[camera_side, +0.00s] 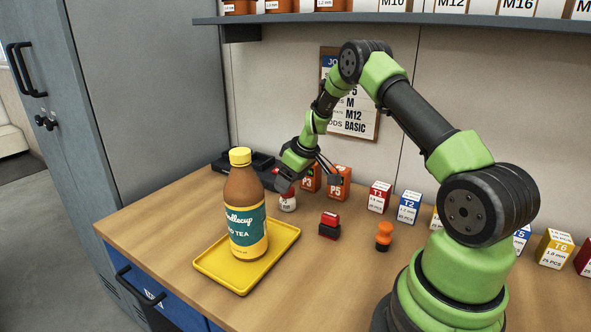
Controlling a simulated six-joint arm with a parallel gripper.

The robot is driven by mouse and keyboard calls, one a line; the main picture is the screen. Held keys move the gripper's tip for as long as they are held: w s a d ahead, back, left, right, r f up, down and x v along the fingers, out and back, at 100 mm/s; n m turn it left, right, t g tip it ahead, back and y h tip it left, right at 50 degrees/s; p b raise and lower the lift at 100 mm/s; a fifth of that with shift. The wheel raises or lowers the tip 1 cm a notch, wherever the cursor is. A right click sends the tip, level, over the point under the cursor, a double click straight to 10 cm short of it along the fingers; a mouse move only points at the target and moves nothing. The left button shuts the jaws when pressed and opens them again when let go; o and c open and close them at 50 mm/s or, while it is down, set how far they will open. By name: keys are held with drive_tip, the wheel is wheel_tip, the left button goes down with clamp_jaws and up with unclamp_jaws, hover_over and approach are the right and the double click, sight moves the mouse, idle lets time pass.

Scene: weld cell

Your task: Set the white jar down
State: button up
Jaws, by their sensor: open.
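The white jar (288,203) is small, with a dark red mark on its front. It appears to stand upright on the wooden bench, just right of the bottle and behind the yellow tray.
A tall brown tea bottle (243,198) with a yellow cap stands on the yellow tray (215,277). Orange P5 boxes (338,186) stand behind the gripper. A red stamp (329,226) and an orange-black object (383,237) are to the right.

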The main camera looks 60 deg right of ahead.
drive_tip(key=s+a+r+m+t, duration=0.1)
drive_tip(key=s+a+r, duration=0.3)
drive_tip(key=a+r, duration=0.55)
drive_tip(key=s+a+r+m, duration=0.1)
drive_tip(key=s+a+r, duration=0.4)
drive_tip(key=r, duration=0.7)
drive_tip(key=s+a+r+m+t+y, duration=0.1)
drive_tip(key=s+a+r+m+y, duration=0.1)
drive_tip(key=s+a, duration=0.7)
drive_tip(key=s+r, duration=0.1)
drive_tip(key=s, duration=0.3)
drive_tip(key=shift+s+a+t, duration=0.15)
drive_tip(key=shift+s+t, duration=0.15)
drive_tip(key=shift+s, duration=0.05)
drive_tip(key=shift+o, duration=0.4)
drive_tip(key=shift+s+f, duration=0.2)
drive_tip(key=shift+s, duration=0.3)
drive_tip(key=shift+w, duration=0.15)
